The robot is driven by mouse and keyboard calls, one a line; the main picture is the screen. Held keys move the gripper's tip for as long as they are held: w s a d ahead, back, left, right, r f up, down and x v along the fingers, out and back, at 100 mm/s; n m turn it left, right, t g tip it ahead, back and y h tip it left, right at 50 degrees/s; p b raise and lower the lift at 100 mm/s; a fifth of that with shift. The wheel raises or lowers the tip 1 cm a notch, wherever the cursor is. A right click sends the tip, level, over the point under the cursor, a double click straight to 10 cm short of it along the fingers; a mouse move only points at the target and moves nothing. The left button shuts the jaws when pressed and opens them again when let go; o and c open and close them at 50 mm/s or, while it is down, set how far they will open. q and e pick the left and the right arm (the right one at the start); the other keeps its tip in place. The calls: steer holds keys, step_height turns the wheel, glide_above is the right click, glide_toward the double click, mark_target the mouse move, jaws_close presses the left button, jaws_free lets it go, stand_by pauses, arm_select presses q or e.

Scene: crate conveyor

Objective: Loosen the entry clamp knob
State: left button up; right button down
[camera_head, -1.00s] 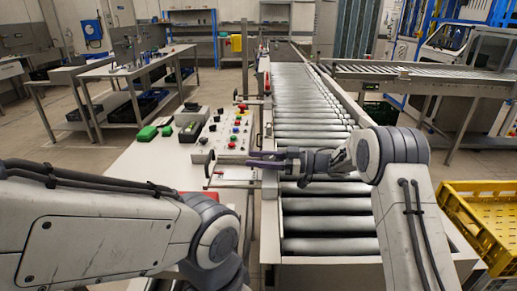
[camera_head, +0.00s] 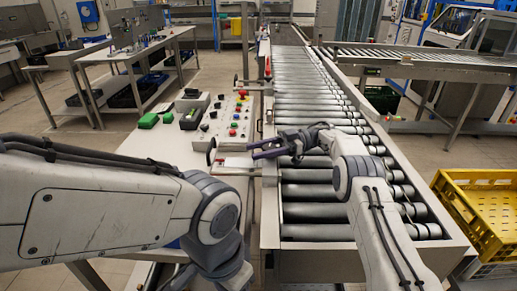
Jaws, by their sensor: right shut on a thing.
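My right gripper (camera_head: 260,149) reaches left from above the rollers to the conveyor's left rail. Its dark fingers are shut at the entry clamp (camera_head: 237,162), a pale plate with a bar beside the rail. The clamp knob is small and hidden by the fingers, so I cannot see its outline. My left arm lies across the left foreground. Its gripper is not visible.
The roller conveyor (camera_head: 312,231) runs away from me. A yellow crate (camera_head: 478,194) stands at the right.

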steer(key=shift+s+n+g+h, duration=0.2)
steer(key=shift+n+g+h, duration=0.1)
steer(key=shift+g, duration=0.3)
steer(key=shift+c, duration=1.4)
jaws_free()
steer(key=shift+w+m+t, duration=0.15)
steer(key=shift+m+t, duration=0.25)
steer(key=shift+t, duration=0.3)
